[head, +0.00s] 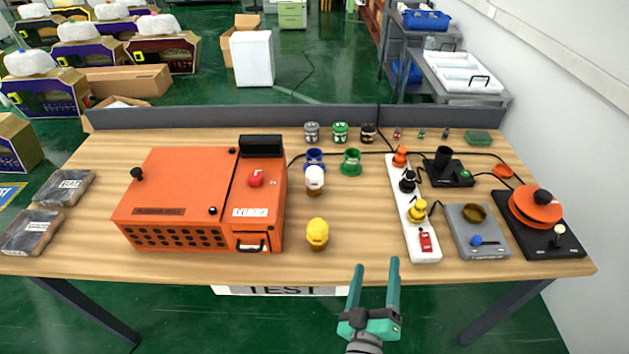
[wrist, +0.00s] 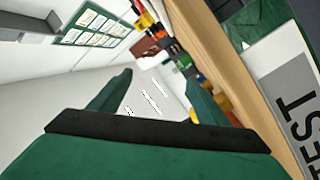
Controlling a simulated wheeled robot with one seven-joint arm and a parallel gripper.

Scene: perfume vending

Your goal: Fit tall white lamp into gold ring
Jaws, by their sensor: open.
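A white-topped lamp with a brown base (head: 315,180) stands upright on the table, right of the orange box and just in front of the blue ring-shaped holder. A gold-brown ring (head: 474,213) sits on top of a grey box with a blue knob at the right; nothing shows in it. My gripper (head: 376,267) is open and empty in front of the table's front edge, right of the lamp and apart from it. In the wrist view my gripper (wrist: 158,88) shows both fingers spread; I cannot make out the lamp or ring clearly there.
A yellow-topped lamp (head: 317,232) stands in front of the white one. The orange box (head: 205,205) fills the left. A white strip with coloured plugs (head: 427,240), a black base (head: 449,173) and an orange disc device (head: 540,208) crowd the right. The table between yellow lamp and strip is clear.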

